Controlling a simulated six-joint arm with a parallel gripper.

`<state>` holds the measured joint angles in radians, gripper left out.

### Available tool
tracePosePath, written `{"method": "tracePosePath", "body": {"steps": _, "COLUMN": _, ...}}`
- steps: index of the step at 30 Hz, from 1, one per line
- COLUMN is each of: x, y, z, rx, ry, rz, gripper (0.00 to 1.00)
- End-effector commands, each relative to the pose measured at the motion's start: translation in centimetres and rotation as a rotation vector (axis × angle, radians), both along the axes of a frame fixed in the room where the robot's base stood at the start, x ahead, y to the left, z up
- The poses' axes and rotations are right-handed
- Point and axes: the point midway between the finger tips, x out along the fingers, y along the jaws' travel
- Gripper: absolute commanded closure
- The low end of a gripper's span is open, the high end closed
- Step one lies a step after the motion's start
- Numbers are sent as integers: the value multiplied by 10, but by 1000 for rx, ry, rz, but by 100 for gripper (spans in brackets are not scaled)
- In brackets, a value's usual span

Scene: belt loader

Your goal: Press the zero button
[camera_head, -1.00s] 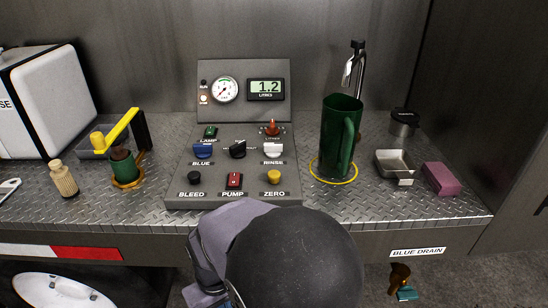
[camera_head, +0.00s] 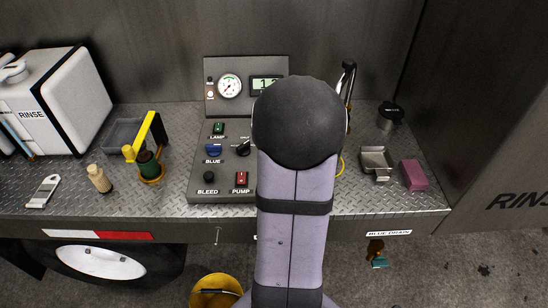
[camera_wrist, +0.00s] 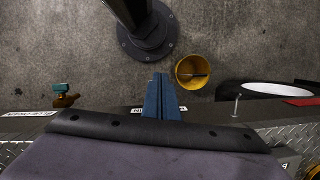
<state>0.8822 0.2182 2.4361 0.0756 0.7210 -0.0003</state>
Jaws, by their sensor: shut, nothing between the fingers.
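The control panel (camera_head: 225,188) stands on the metal deck, with the red PUMP switch (camera_head: 241,179), black BLEED knob (camera_head: 209,177) and blue switch (camera_head: 214,150) in sight. The zero button is hidden behind my arm in the head view, and I cannot make it out in the wrist view. My gripper shows in the wrist view as two blue fingers (camera_wrist: 161,97), closed together and empty. It appears near the deck's front edge, seen against the floor. In the head view my arm hides it, so its distance to the button cannot be told.
A yellow bucket (camera_head: 216,291) stands on the floor in front. A metal tray (camera_head: 376,163) and pink block (camera_head: 414,175) are on the right of the deck. A yellow-handled valve (camera_head: 147,137) and pale bottle (camera_head: 99,179) are left of the panel.

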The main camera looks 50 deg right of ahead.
Motion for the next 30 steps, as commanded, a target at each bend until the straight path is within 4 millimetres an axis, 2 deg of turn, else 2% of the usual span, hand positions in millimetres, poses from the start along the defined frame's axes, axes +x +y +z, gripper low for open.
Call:
{"method": "tracePosePath", "body": {"steps": 1, "x": -2, "y": -7, "z": 21, "rx": 12, "ry": -2, "rz": -55, "gripper": 100}}
{"method": "tracePosePath", "body": {"steps": 8, "x": -5, "y": -34, "z": 62, "rx": 69, "ry": -25, "rz": -303, "gripper": 100}}
{"method": "tracePosePath", "body": {"steps": 14, "x": 6, "y": -68, "z": 100, "rx": 142, "ry": -90, "rz": -576, "gripper": 100}}
{"method": "tracePosePath", "body": {"steps": 15, "x": 13, "y": -79, "z": 109, "rx": 165, "ry": -118, "rz": -649, "gripper": 100}}
{"method": "tracePosePath", "body": {"steps": 17, "x": 32, "y": -94, "z": 112, "rx": 201, "ry": -170, "rz": -737, "gripper": 100}}
{"method": "tracePosePath", "body": {"steps": 19, "x": 58, "y": -107, "z": 113, "rx": 233, "ry": -232, "rz": -798, "gripper": 100}}
{"method": "tracePosePath", "body": {"steps": 21, "x": 79, "y": -120, "z": 126, "rx": 258, "ry": -292, "rz": -846, "gripper": 100}}
{"method": "tracePosePath", "body": {"steps": 26, "x": 113, "y": -140, "z": 154, "rx": 312, "ry": -406, "rz": -921, "gripper": 100}}
{"method": "tracePosePath", "body": {"steps": 30, "x": 133, "y": -144, "z": 171, "rx": 370, "ry": -469, "rz": -965, "gripper": 100}}
